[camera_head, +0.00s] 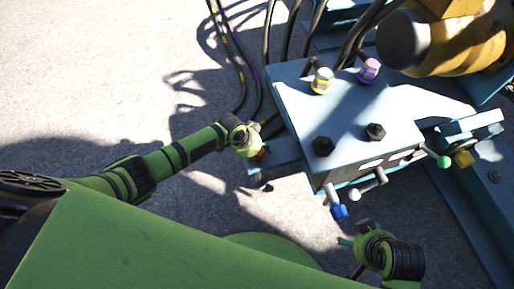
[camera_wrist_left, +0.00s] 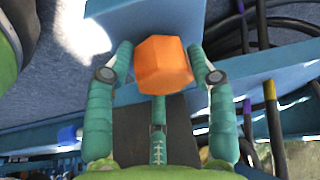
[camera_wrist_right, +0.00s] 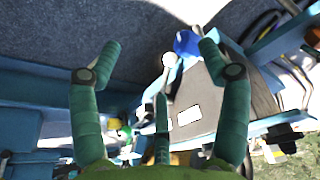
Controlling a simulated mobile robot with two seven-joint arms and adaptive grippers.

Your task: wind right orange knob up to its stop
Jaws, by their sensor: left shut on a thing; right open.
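An orange faceted knob (camera_wrist_left: 163,64) fills the middle of the left wrist view, in front of a blue bracket (camera_wrist_left: 150,22). My left gripper (camera_wrist_left: 160,75) is shut on it, with one finger at each side. In the head view my left gripper (camera_head: 251,146) is at the left end of the blue machine block (camera_head: 318,93), and only a little of the orange knob shows there. My right gripper (camera_wrist_right: 159,55) is open and empty. In the head view it is low, below the block's front side.
A blue knob (camera_head: 339,211), a white-tipped lever (camera_head: 355,194) and a green ball (camera_head: 443,161) stick out of the block's front side. Cream (camera_head: 322,80) and purple (camera_head: 369,70) caps stand on top. Black cables hang behind. Bare ground lies left.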

